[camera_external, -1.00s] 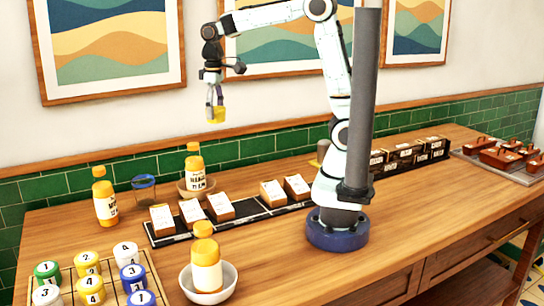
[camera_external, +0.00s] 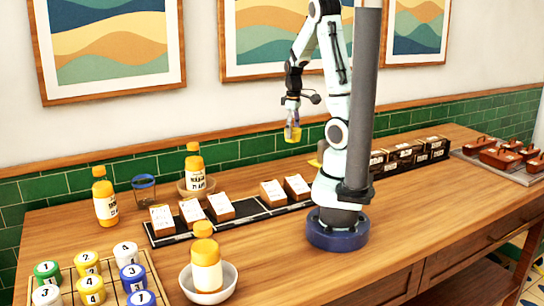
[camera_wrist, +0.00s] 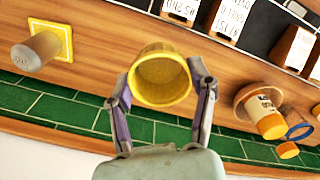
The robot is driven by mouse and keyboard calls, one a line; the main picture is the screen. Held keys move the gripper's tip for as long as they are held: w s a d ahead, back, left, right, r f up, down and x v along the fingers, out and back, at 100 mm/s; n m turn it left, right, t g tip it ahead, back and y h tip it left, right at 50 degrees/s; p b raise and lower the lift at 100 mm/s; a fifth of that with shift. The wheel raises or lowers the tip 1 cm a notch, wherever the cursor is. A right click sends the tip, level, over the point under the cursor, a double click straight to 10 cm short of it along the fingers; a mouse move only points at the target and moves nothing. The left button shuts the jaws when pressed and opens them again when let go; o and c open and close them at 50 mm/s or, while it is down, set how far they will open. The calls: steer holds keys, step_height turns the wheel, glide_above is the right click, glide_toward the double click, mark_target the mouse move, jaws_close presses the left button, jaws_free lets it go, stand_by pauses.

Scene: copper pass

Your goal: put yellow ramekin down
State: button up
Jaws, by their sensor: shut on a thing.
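The yellow ramekin (camera_external: 292,134) hangs in the air in the external view, in front of the green wall tiles and above the back of the counter. My gripper (camera_external: 293,126) is shut on it from above. In the wrist view, the ramekin (camera_wrist: 161,79) sits between the two fingers of my gripper (camera_wrist: 161,84), one finger touching each side. I see into its round mouth and it looks empty.
A yellow square pad (camera_wrist: 62,32) with a grey cylinder (camera_wrist: 36,52) on or over it lies on the wooden counter (camera_wrist: 110,48). A black rack (camera_external: 248,212) holds labelled boxes. Bottles, bowls (camera_external: 228,284) and a blue-rimmed glass (camera_external: 144,188) stand left.

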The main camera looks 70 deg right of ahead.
steer(key=s+f+m, duration=0.2)
steer(key=s+m, duration=0.4)
steer(key=s, duration=0.8)
steer(key=s+f+m, duration=0.2)
steer(key=s+m, duration=0.4)
steer(key=s, duration=0.7)
glide_above(392, 184)
steer(key=f, duration=0.5)
steer(key=a+f, duration=0.1)
steer(key=f, duration=0.2)
steer(key=shift+w+f, duration=0.15)
steer(key=shift+w, duration=0.1)
steer(key=shift+d+f, duration=0.2)
steer(key=shift+d, duration=0.05)
steer(key=shift+s+d+f, duration=0.1)
steer(key=shift+d+f, duration=0.05)
steer(key=shift+f, duration=0.8)
steer(key=shift+s+d+f, duration=0.1)
steer(key=shift+d+f, duration=0.05)
steer(key=shift+f, duration=0.8)
steer(key=shift+f, duration=0.1)
steer(key=o, duration=1.2)
steer(key=shift+c, duration=0.2)
